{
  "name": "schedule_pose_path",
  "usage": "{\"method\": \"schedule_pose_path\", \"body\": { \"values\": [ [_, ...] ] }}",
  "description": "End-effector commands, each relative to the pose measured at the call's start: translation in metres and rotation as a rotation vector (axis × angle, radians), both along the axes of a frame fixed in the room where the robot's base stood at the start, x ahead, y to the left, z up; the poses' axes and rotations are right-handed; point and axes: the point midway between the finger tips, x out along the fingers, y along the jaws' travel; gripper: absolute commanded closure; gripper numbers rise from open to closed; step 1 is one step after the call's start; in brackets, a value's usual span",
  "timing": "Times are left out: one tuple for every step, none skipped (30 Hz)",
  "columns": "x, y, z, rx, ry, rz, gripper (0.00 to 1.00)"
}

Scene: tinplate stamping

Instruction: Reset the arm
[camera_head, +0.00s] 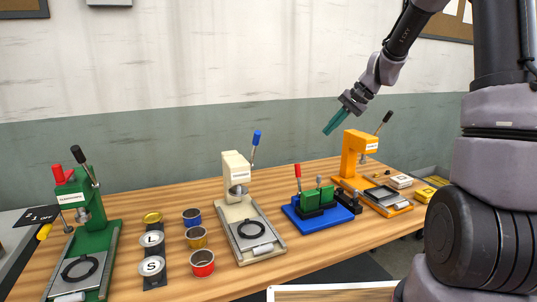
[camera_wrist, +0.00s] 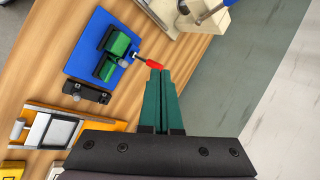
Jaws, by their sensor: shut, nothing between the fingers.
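My gripper (camera_head: 336,119) hangs in the air above the back of the workbench, in front of the wall, to the left of the orange press (camera_head: 353,156). Its teal fingers are shut with nothing between them. The wrist view also shows the closed fingers of my gripper (camera_wrist: 163,74), pointing up the picture. Behind them in that view is the red-handled lever of the blue and green fixture (camera_wrist: 86,49). The gripper looks well above the bench and I see no contact.
On the wooden bench (camera_head: 330,247) stand a green press (camera_head: 84,250), a cream press (camera_head: 236,172) and the blue fixture (camera_head: 318,216). Several tins and lids stand between the green and cream presses, including a red tin (camera_head: 202,264). The air around the gripper is free.

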Motion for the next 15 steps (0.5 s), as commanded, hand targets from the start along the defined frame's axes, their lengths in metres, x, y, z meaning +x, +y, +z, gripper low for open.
{"method": "schedule_pose_path", "body": {
  "values": [
    [-0.017,0.001,0.019,-0.042,-0.029,0.012,1.00],
    [-0.027,0.001,0.027,-0.066,-0.044,0.019,1.00],
    [-0.040,0.000,0.038,-0.098,-0.062,0.028,1.00],
    [-0.050,-0.001,0.046,-0.120,-0.076,0.031,1.00],
    [-0.060,-0.002,0.054,-0.143,-0.091,0.037,1.00],
    [-0.074,-0.003,0.063,-0.171,-0.110,0.042,1.00],
    [-0.085,-0.004,0.070,-0.193,-0.126,0.044,1.00],
    [-0.095,-0.005,0.076,-0.214,-0.141,0.048,1.00],
    [-0.109,-0.007,0.085,-0.240,-0.163,0.050,1.00],
    [-0.120,-0.008,0.090,-0.260,-0.179,0.052,1.00],
    [-0.130,-0.010,0.095,-0.278,-0.196,0.053,1.00],
    [-0.144,-0.013,0.102,-0.302,-0.218,0.052,1.00],
    [-0.155,-0.014,0.106,-0.321,-0.236,0.054,1.00],
    [-0.165,-0.016,0.110,-0.338,-0.252,0.054,1.00],
    [-0.179,-0.019,0.115,-0.359,-0.275,0.052,1.00]
  ]
}}
